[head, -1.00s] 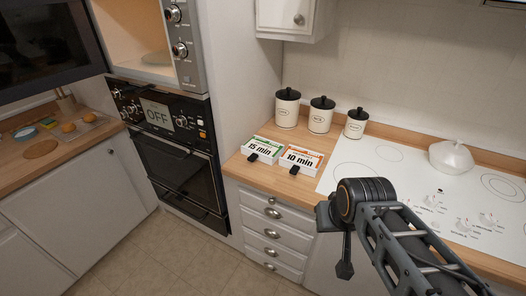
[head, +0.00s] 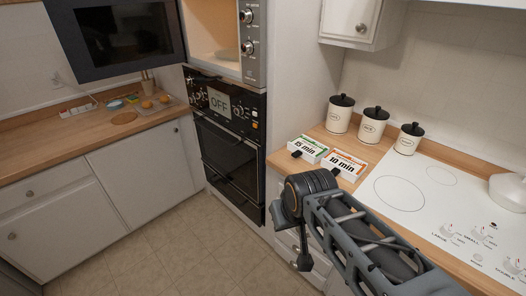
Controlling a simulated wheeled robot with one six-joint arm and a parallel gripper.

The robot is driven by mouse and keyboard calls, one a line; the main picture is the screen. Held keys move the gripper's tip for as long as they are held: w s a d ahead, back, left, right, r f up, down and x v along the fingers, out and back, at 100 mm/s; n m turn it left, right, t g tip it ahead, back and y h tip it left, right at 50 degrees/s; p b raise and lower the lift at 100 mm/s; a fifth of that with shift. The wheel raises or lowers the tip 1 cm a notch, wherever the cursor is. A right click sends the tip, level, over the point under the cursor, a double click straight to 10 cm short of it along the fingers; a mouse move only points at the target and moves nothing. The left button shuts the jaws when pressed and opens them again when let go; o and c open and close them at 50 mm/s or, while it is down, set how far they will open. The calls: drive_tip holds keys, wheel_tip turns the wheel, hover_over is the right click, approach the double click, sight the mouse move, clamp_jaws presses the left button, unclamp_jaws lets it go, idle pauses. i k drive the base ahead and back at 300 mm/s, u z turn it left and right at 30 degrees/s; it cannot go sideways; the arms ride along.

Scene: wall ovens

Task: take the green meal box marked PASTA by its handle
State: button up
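The green-and-white meal box (head: 309,147) lies on the wooden counter at the right of the oven column. Its label reads 15 min; any smaller word on it is too small to read. Its black handle (head: 296,154) sticks out at the front left. My arm's end, with what seems to be my gripper (head: 303,262), hangs low in front of the drawers, apart from the box and nearer to me. Its fingers cannot be made out.
An orange-and-white box (head: 346,163) marked 10 min lies close at the right of the green one. Several lidded canisters (head: 375,125) stand behind. The cooktop (head: 410,190) is to the right. The black oven (head: 228,160) is shut and shows OFF. The floor (head: 170,250) is clear.

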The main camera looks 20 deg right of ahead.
sight(311, 150)
drive_tip(key=u, duration=1)
drive_tip(key=i, duration=2.95)
drive_tip(key=z, duration=3.8)
drive_tip(key=i, duration=0.5)
drive_tip(key=u, duration=0.05)
